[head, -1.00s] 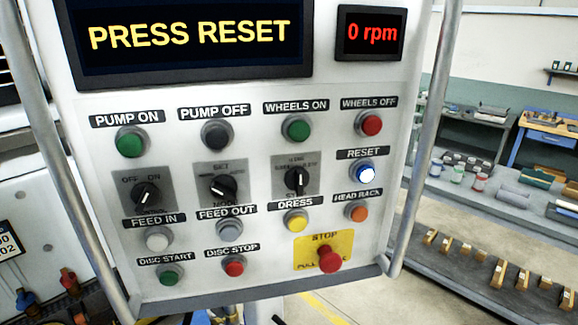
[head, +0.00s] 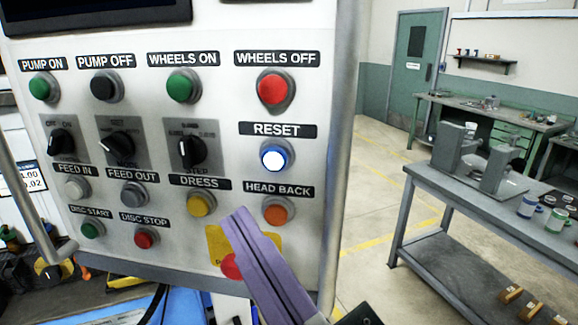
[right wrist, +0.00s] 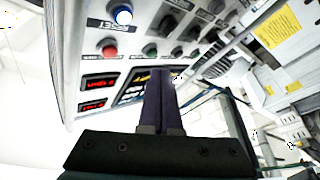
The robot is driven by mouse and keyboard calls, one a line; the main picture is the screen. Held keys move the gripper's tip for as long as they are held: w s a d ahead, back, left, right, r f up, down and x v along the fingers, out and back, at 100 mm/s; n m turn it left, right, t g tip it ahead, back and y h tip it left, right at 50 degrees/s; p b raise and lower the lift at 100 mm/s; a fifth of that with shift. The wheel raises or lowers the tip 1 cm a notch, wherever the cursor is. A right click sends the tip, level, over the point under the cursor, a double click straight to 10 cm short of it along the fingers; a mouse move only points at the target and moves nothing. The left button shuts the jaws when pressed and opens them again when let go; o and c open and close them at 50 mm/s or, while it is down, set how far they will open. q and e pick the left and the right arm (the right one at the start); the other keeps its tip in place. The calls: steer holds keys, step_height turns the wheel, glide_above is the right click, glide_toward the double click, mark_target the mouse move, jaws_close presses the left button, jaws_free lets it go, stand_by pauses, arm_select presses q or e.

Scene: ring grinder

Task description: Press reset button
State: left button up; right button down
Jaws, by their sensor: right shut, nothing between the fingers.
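The reset button (head: 273,158) is round, lit white with a blue ring, under its RESET label on the right side of the control panel (head: 225,110). It also shows lit in the right wrist view (right wrist: 122,15), at the top left. My right gripper (head: 236,216) has purple fingers, shut and empty. In the head view its tips are below and left of the reset button, overlapping the yellow stop plate and partly hiding the red stop button (head: 230,266). The fingers also show in the right wrist view (right wrist: 160,76). Whether they touch the panel cannot be told. My left gripper is not in view.
The red wheels off button (head: 272,88) is above reset; the orange head back button (head: 277,210) is below it. A vertical grey rail (head: 340,130) edges the panel's right side. A grey workbench (head: 470,215) stands further right, with open floor between.

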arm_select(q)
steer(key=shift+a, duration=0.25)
arm_select(e)
steer(key=shift+a, duration=0.1)
arm_select(q)
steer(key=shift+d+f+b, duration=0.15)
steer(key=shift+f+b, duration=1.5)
steer(key=shift+b, duration=0.05)
arm_select(e)
glide_toward(275, 158)
steer(key=shift+w+a+r, duration=0.25)
steer(key=shift+w+a, duration=0.45)
steer(key=shift+a, duration=0.1)
steer(key=shift+w+a+r, duration=0.3)
steer(key=shift+w+a, duration=0.4)
steer(key=shift+a, duration=0.1)
steer(key=shift+w+a+r, duration=0.25)
steer(key=shift+w+a, duration=0.45)
steer(key=shift+a, duration=0.1)
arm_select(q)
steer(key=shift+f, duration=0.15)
arm_select(e)
steer(key=shift+w, duration=0.1)
